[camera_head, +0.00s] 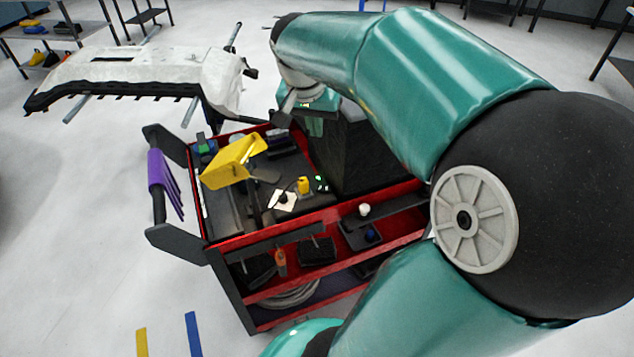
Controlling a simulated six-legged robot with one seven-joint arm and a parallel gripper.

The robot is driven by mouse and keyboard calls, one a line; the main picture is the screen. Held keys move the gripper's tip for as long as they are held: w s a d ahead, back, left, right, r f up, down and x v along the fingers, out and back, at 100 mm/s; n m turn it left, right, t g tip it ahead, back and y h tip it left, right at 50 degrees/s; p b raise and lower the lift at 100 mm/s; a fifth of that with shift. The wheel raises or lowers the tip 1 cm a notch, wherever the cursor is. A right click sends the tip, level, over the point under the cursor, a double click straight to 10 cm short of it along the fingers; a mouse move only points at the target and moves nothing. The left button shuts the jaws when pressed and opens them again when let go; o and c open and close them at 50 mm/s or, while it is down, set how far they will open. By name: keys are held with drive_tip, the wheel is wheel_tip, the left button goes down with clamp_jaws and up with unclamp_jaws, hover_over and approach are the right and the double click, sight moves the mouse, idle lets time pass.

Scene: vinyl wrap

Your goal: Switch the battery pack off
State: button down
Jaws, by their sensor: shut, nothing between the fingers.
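My arm reaches over the red tool cart, and my gripper (283,117) points down at the cart's back edge. It looks shut and empty, small and partly hidden by my own arm. I cannot clearly tell which thing is the battery pack. A small dark item with green lights (321,184) sits on the cart's black top, beside a large dark box (352,150). No switch can be made out. My gripper is apart from the lit item, farther back and to its left.
The red cart (222,244) holds a yellow tool (232,162), a small yellow bottle (304,185), a white card (282,201) and purple strips (165,184) on its left handle. A white bumper (150,72) stands behind left.

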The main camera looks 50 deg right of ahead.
drive_tip(key=shift+w, duration=0.1)
idle(0.3)
approach(329, 190)
drive_tip(key=x, duration=0.5)
drive_tip(key=shift+w+d+f, duration=0.1)
drive_tip(key=shift+d+f, duration=0.05)
drive_tip(key=shift+f, duration=0.6)
drive_tip(key=shift+f, duration=0.1)
